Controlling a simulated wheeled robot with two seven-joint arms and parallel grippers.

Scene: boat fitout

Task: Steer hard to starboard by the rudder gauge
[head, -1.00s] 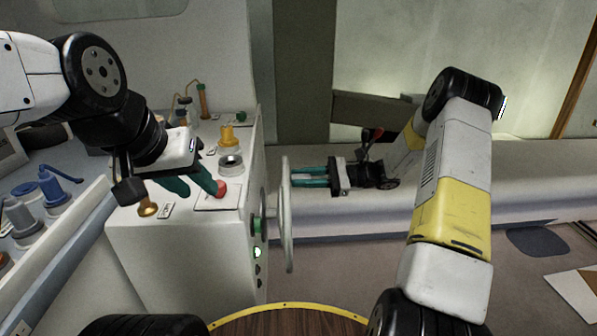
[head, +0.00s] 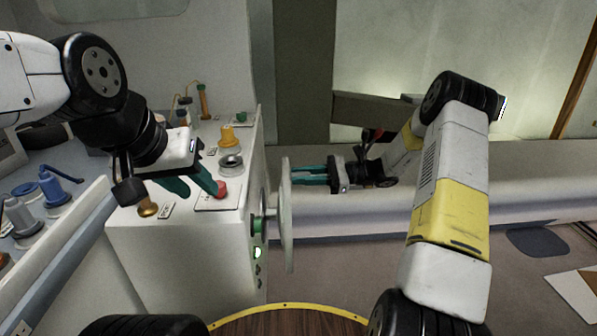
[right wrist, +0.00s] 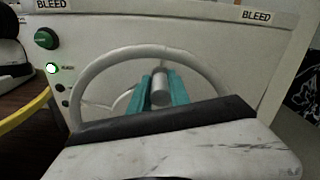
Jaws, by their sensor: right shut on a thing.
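A pale grey wheel (head: 287,225) stands out from the side of the white console (head: 170,262), seen almost edge-on in the head view. In the right wrist view the wheel's rim (right wrist: 95,66) arches around a grey cylindrical knob (right wrist: 160,90). My right gripper (head: 300,174) has its teal fingers shut on this knob; the fingers also show in the right wrist view (right wrist: 160,84). My left gripper (head: 203,191) is open and empty over the console top, one fingertip close to a red knob (head: 221,189). I cannot make out a rudder gauge in either view.
The console top carries a yellow fitting (head: 227,137), a grey ring (head: 230,163) and a brass knob (head: 147,208). A green button (right wrist: 46,39) and a lit green lamp (right wrist: 52,68) sit beside the wheel. A long pale bench (head: 350,215) runs behind my right arm.

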